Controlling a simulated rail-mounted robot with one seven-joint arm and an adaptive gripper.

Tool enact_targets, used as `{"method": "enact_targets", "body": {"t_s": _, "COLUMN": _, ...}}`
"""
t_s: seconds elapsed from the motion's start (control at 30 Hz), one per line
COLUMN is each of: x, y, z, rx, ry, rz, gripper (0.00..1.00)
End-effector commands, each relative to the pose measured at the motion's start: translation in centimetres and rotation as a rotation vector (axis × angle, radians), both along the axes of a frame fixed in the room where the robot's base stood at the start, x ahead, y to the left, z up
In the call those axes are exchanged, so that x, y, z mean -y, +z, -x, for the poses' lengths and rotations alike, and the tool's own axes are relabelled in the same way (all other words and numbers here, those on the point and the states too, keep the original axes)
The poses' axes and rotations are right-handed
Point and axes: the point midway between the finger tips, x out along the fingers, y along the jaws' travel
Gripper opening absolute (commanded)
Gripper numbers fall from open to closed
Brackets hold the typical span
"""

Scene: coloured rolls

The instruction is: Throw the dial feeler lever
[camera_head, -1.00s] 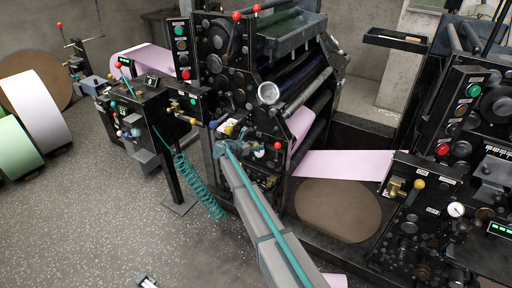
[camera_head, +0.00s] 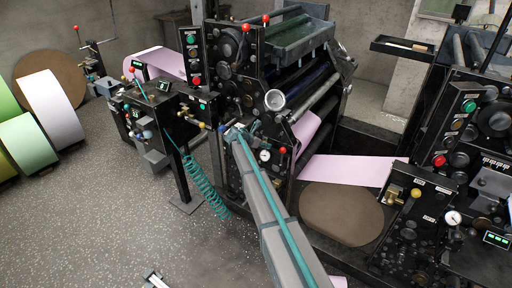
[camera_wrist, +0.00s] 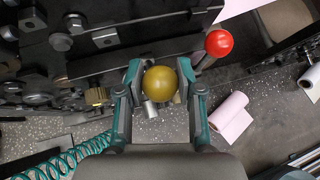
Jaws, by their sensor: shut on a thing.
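My gripper (camera_wrist: 160,76) is shut on a round yellow lever knob (camera_wrist: 160,84), with one teal-edged finger on each side of it. In the head view my gripper (camera_head: 233,132) is at the left front of the middle press, just left of a white-faced dial (camera_head: 264,156). The knob is mostly hidden there by the gripper. A red ball knob (camera_wrist: 219,43) stands right of the gripper in the wrist view. No readable label shows which lever is the dial feeler lever.
The black press frame (camera_wrist: 100,62) lies close beyond the fingers. A coiled teal hose (camera_head: 203,185) hangs at the left. A pink web (camera_head: 350,170) and brown roll (camera_head: 342,212) lie to the right. Speckled floor (camera_head: 90,215) is open at the left.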

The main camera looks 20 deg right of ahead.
Motion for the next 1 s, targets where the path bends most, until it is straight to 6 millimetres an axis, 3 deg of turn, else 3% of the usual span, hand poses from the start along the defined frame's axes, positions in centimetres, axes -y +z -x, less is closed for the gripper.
{"method": "enact_targets", "body": {"t_s": 0.23, "x": 0.74, "y": 0.91, "z": -1.08, "rx": 0.008, "ry": 0.008, "rz": 0.009, "gripper": 0.0}}
{"method": "enact_targets", "body": {"t_s": 0.83, "x": 0.97, "y": 1.06, "z": -1.3, "rx": 0.008, "ry": 0.008, "rz": 0.009, "gripper": 0.0}}
{"method": "enact_targets", "body": {"t_s": 0.87, "x": 0.97, "y": 1.06, "z": -1.3, "rx": 0.008, "ry": 0.008, "rz": 0.009, "gripper": 0.39}}
{"method": "enact_targets", "body": {"t_s": 1.0, "x": 0.93, "y": 0.98, "z": -1.21, "rx": 0.007, "ry": 0.007, "rz": 0.007, "gripper": 0.61}}
